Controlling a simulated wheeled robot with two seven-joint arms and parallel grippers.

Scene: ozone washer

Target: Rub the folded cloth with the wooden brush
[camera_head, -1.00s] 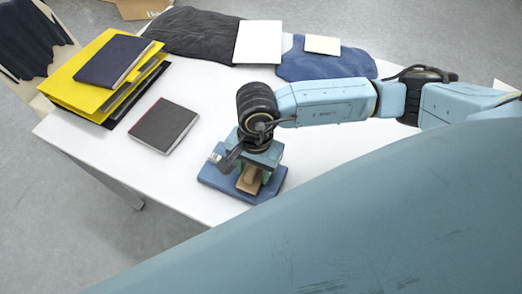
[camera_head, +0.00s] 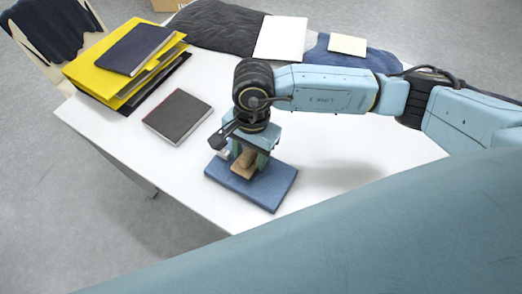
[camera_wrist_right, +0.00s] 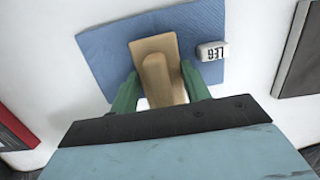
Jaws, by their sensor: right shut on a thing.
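The folded blue cloth (camera_head: 270,187) lies flat on the white table near its front edge. It also shows in the wrist view (camera_wrist_right: 105,55). My right gripper (camera_head: 247,157) points down over the cloth's left part, its green fingers (camera_wrist_right: 160,88) shut on the handle of the wooden brush (camera_head: 243,164). In the wrist view the brush's tan block (camera_wrist_right: 152,44) lies over the cloth and appears to touch it; its underside is hidden. My left gripper is not in view.
A small white digital clock (camera_wrist_right: 210,51) sits close beside the brush, at the cloth's edge. A dark notebook (camera_head: 178,116) lies to the left, with yellow folders (camera_head: 92,75) behind it. Dark clothing (camera_head: 215,27) and a white sheet (camera_head: 281,39) lie at the back.

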